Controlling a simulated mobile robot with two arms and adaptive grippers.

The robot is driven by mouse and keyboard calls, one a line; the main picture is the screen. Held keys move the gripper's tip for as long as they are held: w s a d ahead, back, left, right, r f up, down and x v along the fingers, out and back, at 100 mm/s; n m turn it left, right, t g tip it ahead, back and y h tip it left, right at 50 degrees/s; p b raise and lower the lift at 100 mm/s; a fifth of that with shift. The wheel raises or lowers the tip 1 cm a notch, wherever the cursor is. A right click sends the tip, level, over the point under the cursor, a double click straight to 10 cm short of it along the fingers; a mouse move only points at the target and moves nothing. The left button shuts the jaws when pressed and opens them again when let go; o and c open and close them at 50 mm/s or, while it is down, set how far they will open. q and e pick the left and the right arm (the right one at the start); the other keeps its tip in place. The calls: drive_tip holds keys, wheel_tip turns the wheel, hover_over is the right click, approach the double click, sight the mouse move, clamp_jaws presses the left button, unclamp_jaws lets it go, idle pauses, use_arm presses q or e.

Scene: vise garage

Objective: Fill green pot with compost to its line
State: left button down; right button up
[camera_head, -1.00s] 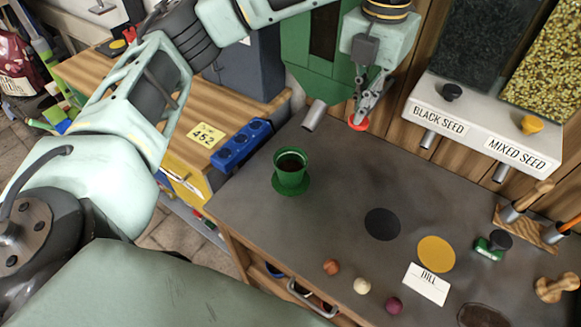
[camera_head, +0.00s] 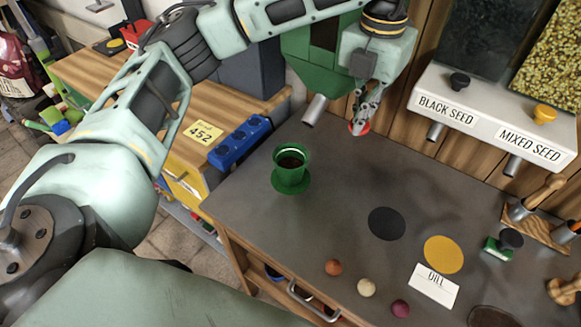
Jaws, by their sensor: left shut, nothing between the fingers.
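The green pot (camera_head: 290,177) stands upright on a green round mat (camera_head: 276,187) on the grey bench. Brown compost (camera_head: 290,163) shows inside it, and a pale line (camera_head: 291,152) shows on the inner wall above the compost. The green dispenser (camera_head: 310,55) hangs on the wall behind, with its metal spout (camera_head: 315,109) pointing down above and a little right of the pot. My left gripper (camera_head: 361,118) points down, shut and empty, at a red round part (camera_head: 359,128) right of the spout. Whether it touches that part is unclear. My right gripper is out of view.
Black seed (camera_head: 446,110) and mixed seed (camera_head: 530,140) dispensers hang at the right. Black (camera_head: 387,224) and yellow (camera_head: 443,254) discs, a DILL card (camera_head: 434,287) and small balls lie on the bench. A blue socket block (camera_head: 240,143) stands left of the pot.

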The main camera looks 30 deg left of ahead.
use_arm(q)
drive_tip(key=shift+f+b, duration=0.5)
drive_tip(key=shift+f, duration=0.4)
drive_tip(key=shift+r, duration=0.2)
drive_tip(key=shift+r+p, duration=2)
drive_tip(key=shift+r, duration=1.1)
wheel_tip(320, 180, up, 6)
drive_tip(key=p, duration=0.4)
drive_tip(key=shift+f, duration=0.1)
